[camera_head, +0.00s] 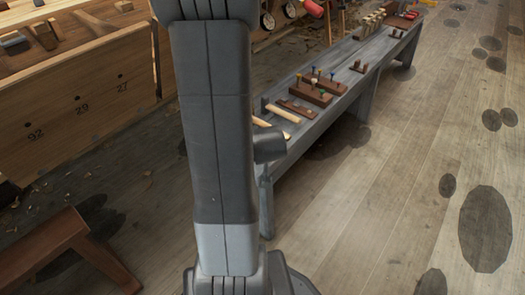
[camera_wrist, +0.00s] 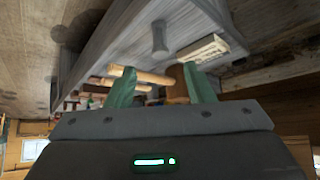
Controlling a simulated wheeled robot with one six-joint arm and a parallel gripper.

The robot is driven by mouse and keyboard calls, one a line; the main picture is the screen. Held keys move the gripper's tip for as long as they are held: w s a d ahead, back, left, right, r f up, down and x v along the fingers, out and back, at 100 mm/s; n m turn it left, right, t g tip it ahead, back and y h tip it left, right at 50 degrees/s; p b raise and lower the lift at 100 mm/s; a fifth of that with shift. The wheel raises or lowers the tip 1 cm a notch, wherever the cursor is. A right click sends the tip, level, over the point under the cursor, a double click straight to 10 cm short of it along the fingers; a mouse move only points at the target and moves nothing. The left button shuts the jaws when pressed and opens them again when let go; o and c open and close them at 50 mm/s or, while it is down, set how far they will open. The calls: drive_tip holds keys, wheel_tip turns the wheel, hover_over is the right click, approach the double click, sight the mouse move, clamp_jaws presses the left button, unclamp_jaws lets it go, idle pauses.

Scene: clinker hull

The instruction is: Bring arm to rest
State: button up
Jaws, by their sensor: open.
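My gripper (camera_wrist: 161,86) is open, with two green fingers spread apart in the wrist view. A wooden stick (camera_wrist: 140,75) and a brown piece show beyond and between the fingers; I see no grip on them. In the head view my arm rises upright through the middle and hides what lies behind it; the fingers cannot be made out there. The long grey bench (camera_head: 340,82) runs from beside my arm to the upper right. It also shows, tilted, in the wrist view (camera_wrist: 105,45).
Pale sticks (camera_head: 283,114) and dark blocks with coloured pegs (camera_head: 314,93) lie on the bench. A numbered wooden wall (camera_head: 75,95) stands at the left. A reddish-brown stool (camera_head: 45,245) is at lower left. The plank floor at right is open, with dark patches.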

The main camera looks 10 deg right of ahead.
drive_tip(key=b+x, duration=0.5)
drive_tip(key=x, duration=0.8)
drive_tip(key=shift+s+f, duration=0.1)
drive_tip(key=shift+s, duration=0.15)
drive_tip(key=shift+r+p, duration=0.7)
drive_tip(key=shift+r, duration=0.7)
drive_tip(key=shift+f, duration=0.1)
